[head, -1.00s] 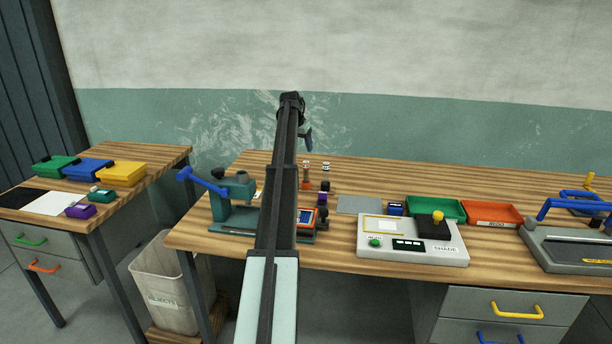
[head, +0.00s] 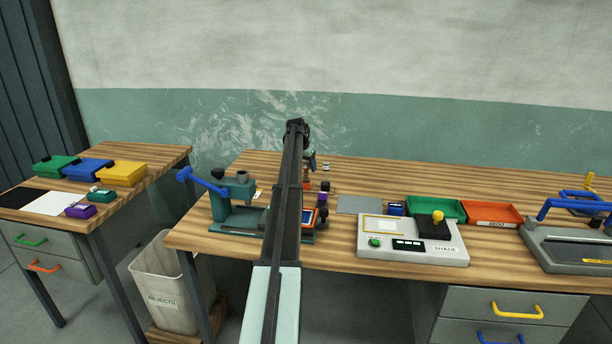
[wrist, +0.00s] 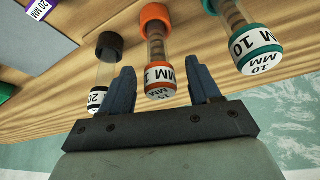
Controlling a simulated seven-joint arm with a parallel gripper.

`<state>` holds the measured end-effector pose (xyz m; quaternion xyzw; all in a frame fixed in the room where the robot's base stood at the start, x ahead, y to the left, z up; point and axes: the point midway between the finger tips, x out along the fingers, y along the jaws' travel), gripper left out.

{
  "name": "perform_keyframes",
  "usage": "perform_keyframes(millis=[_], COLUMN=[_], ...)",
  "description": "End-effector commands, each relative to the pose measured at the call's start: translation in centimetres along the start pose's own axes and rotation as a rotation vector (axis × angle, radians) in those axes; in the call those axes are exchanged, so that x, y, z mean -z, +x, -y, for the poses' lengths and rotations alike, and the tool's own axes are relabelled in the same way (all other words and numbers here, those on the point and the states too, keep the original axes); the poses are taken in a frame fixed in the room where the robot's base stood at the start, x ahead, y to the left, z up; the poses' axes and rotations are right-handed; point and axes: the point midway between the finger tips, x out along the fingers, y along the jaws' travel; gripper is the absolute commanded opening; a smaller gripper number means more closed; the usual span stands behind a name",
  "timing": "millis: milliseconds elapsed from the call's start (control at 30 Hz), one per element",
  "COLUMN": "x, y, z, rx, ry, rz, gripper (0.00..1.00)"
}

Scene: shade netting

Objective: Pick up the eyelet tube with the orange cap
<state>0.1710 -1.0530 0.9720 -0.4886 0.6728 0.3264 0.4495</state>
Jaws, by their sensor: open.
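The eyelet tube with the orange cap (wrist: 156,46) is clear, with brown eyelets inside and a white end label. In the wrist view it appears between the two blue fingers of my gripper (wrist: 160,66), which is open, with a gap on each side. How deep it sits between them is hard to tell. In the head view its orange cap (head: 307,186) is low, at the table, and the rest is mostly hidden by my gripper (head: 309,161). A black-capped tube (wrist: 107,70) stands to the left and a teal-capped tube (wrist: 252,35) to the right in the wrist view.
A grey control box (head: 412,242), a green tray (head: 436,208) and a red tray (head: 491,214) are farther right. Bare wood lies behind the trays.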

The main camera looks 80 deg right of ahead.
Motion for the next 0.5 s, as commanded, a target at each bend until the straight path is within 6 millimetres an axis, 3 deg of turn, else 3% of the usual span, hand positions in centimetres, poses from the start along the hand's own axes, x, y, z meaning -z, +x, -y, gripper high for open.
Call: perform_keyframes(millis=[133, 367, 500], x=[0.0, 0.0, 0.0], y=[1.8, 2.0, 1.9], z=[0.0, 0.0, 0.0], rx=[0.000, 0.000, 0.000], ry=[0.000, 0.000, 0.000], rz=[0.001, 0.000, 0.000], gripper=[0.62, 0.62, 0.52])
